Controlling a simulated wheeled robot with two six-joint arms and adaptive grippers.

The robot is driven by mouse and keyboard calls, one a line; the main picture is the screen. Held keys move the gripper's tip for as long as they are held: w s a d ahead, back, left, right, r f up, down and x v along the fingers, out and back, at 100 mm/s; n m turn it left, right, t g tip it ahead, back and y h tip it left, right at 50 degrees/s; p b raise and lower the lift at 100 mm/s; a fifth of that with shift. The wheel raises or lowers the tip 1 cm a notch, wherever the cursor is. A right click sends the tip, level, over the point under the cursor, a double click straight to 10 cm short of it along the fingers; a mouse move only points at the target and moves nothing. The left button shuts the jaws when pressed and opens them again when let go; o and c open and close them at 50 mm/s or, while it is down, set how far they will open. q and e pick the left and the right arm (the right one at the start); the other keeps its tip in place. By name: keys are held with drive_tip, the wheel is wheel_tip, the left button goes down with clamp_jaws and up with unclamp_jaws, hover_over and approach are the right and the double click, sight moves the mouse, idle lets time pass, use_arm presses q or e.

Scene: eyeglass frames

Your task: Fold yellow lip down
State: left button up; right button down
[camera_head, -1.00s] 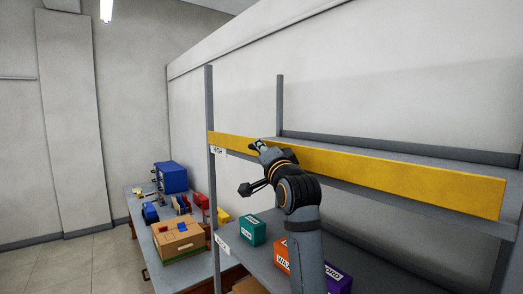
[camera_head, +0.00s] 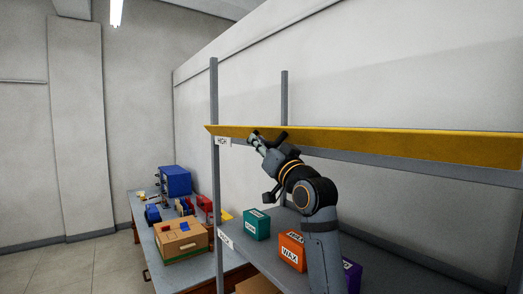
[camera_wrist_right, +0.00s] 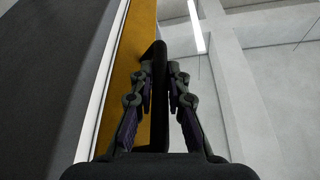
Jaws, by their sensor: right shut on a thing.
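The yellow lip (camera_head: 400,140) is a long strip along the front of the high shelf. In the head view it shows as a narrow, slanted band, with a pointed left end beyond the left post. My right gripper (camera_head: 256,140) is at the lip near its left end and is shut on it. In the right wrist view, the fingers of my right gripper (camera_wrist_right: 162,68) close around a dark strip, with the yellow face of the lip (camera_wrist_right: 138,30) just left of them. The exact contact is hard to see. My left gripper is not in view.
A label reading HIGH (camera_head: 223,141) is on the shelf under the lip. On the lower shelf stand a teal box (camera_head: 257,224), an orange box (camera_head: 291,250) and a purple box (camera_head: 350,275). A side table holds a cardboard box (camera_head: 181,236) and a blue bin (camera_head: 175,181).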

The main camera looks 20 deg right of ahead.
drive_tip(key=shift+w+d+f+n+g+y+b, duration=0.15)
drive_tip(key=shift+f+n+g+y+b, duration=0.55)
drive_tip(key=shift+n, duration=1.4)
drive_tip(key=shift+s+d+f+n+g+y+b, duration=0.1)
drive_tip(key=shift+d+f+n+g+y+b, duration=0.15)
drive_tip(key=shift+f+n+y+b, duration=1)
drive_tip(key=shift+w+d+f+n+g+y+b, duration=0.2)
drive_tip(key=shift+n+g+y+b, duration=0.65)
drive_tip(key=shift+n, duration=2.1)
drive_tip(key=shift+a+f+b, duration=0.1)
drive_tip(key=shift+b, duration=0.2)
drive_tip(key=c, duration=1.3)
unclamp_jaws()
drive_tip(key=shift+s, duration=0.1)
drive_tip(key=shift+c, duration=0.2)
drive_tip(key=shift+t, duration=0.3)
